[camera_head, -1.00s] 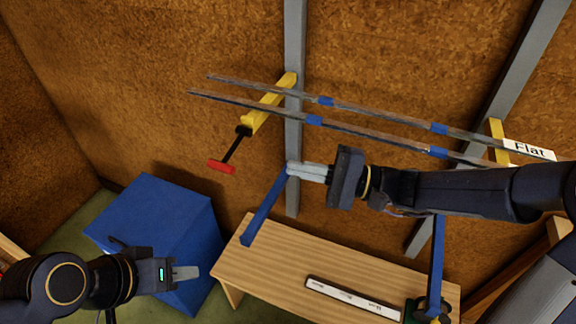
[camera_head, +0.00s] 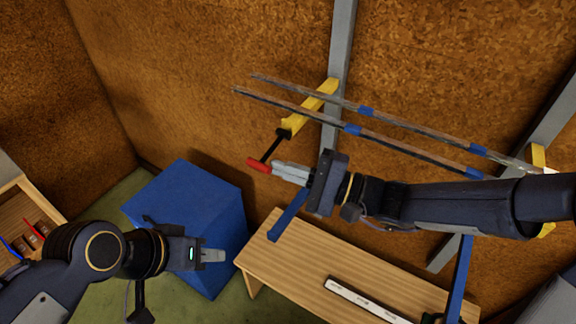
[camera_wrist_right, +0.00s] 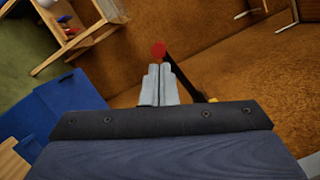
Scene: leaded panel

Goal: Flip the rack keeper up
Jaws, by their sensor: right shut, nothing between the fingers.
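The rack keeper (camera_head: 272,150) is a thin black rod with a red end (camera_head: 258,165). It hangs down from the outer tip of the yellow rack arm (camera_head: 312,109) on the wall post. My right gripper (camera_head: 275,170) is shut and empty, its fingertips at the red end; whether they touch it I cannot tell. In the right wrist view the red end (camera_wrist_right: 158,50) shows just beyond the shut fingertips, with the black rod running down to the right. My left gripper (camera_head: 222,255) is at the lower left, in front of the blue box, away from the rack; its finger gap cannot be made out.
Two long grey strips with blue bands (camera_head: 352,129) lie across the yellow arms. A second yellow arm (camera_head: 539,157) is at the right. Blue brackets (camera_head: 288,215) stick out below. A wooden bench (camera_head: 300,265) and a blue box (camera_head: 185,205) stand underneath.

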